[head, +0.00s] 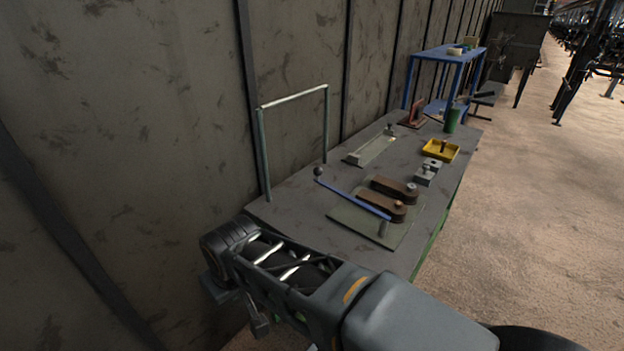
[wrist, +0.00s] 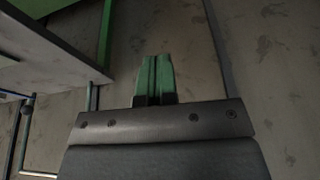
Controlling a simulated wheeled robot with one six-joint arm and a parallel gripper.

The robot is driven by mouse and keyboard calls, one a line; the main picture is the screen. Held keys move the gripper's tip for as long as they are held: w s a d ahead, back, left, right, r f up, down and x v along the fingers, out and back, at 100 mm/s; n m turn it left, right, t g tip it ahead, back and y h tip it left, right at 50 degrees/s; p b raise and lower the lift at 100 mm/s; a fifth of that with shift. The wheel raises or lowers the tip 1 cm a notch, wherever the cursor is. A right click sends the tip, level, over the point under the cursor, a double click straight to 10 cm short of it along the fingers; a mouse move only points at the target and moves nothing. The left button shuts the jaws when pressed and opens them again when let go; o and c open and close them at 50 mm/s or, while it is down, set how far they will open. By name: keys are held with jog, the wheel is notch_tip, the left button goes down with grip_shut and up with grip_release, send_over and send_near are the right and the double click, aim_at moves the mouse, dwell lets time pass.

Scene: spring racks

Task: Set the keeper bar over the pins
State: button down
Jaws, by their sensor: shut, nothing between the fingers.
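A grey-topped workbench (head: 290,215) holds a green mat (head: 350,218). Two brown blocks, a far one (head: 388,190) and a near one (head: 384,211), lie on the mat, each with a round pin-like piece at its right end. A thin blue bar (head: 350,195) runs slantwise beside them, from a dark ball knob (head: 318,171) to the near block's right end. I cannot tell whether it is the keeper bar. My gripper (wrist: 154,62) is shut and empty, its green fingers together in the wrist view, off the bench and facing the wall. My arm crosses the lower head view.
A pale rail frame (head: 293,96) stands at the bench's wall side. Beyond the mat are a pale flat fixture (head: 372,150), grey blocks (head: 428,172), a yellow tray (head: 452,153) and a green cup (head: 451,121). The wall (head: 170,130) is close on the left. Floor to the right is open.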

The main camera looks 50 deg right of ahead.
aim_at(315, 174)
jog(key=w+d+f+m+t+h+b, duration=0.1)
jog(key=w+d+m+t+h+b, duration=0.1)
jog(key=w+d+m+t+b, duration=0.45)
jog(key=w+d+f+m+t+h+b, duration=0.1)
jog(key=w+d+m+t, duration=0.15)
jog(key=w+m, duration=0.8)
jog(key=d+f+m+g+h+b, duration=0.1)
jog(key=d+m+g+h+b, duration=0.1)
jog(key=d+m+h, duration=0.3)
jog(key=d+f+m+g+h+b, duration=0.1)
jog(key=d+f+m+g+h, duration=0.1)
jog(key=d+m+h, duration=0.3)
jog(key=w+d+f+m+g+h+b, duration=0.1)
jog(key=d+m+h, duration=0.4)
jog(key=d, duration=0.5)
jog(key=shift+f+g+h+b, duration=0.6)
jog(key=shift+f+g+b, duration=0.2)
jog(key=shift+g, duration=0.3)
jog(key=shift+s+d+f+m+g+h, duration=0.15)
jog(key=shift+s+d+m+g+h, duration=0.35)
jog(key=shift+m+g, duration=0.35)
jog(key=shift+s+a, duration=0.1)
jog(key=p+x, duration=0.1)
jog(key=x, duration=1.3)
